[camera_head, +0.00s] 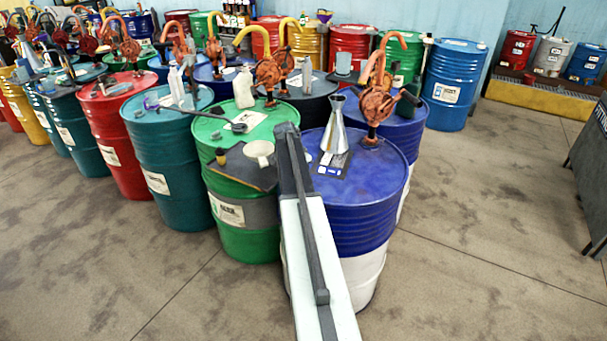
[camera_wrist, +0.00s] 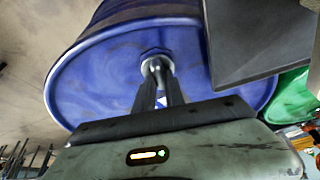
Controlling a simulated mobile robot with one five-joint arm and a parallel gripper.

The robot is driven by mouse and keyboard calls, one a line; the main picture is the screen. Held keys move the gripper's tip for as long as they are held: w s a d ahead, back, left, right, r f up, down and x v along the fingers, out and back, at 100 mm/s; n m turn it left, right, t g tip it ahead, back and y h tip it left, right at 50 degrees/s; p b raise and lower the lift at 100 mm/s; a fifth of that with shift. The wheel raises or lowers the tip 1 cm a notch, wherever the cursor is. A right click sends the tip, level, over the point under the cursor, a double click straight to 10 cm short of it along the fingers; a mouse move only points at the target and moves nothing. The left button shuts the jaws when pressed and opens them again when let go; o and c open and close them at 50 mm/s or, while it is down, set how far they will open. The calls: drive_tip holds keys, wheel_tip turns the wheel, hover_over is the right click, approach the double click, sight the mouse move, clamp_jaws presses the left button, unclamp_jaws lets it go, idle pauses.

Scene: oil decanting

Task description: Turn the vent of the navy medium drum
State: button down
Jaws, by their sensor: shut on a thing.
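The navy medium drum (camera_head: 335,235), blue above and white below, stands at front centre in the head view. My arm crosses its left side and hides part of its top. A blue drum top (camera_wrist: 105,75) fills much of the wrist view, and I take it to be the same drum. A small round silver vent (camera_wrist: 155,64) stands on it near the rim. My gripper (camera_wrist: 157,73) is shut on the vent, with a dark finger on each side. In the head view the vent and my fingertips are hidden.
A metal funnel (camera_head: 333,140) and an orange hand pump (camera_head: 373,105) stand on the drum. A green drum (camera_head: 245,220) stands close on its left, bearing a dark mat and a pale cup (camera_head: 259,152). More drums crowd behind.

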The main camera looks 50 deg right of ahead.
drive_tip(key=shift+w+m, duration=0.1)
drive_tip(key=shift+m, duration=0.5)
drive_tip(key=shift+g, duration=0.3)
drive_tip(key=shift+a, duration=0.1)
drive_tip(key=c, duration=1.4)
unclamp_jaws()
drive_tip(key=p+v, duration=0.7)
drive_tip(key=shift+r, duration=0.45)
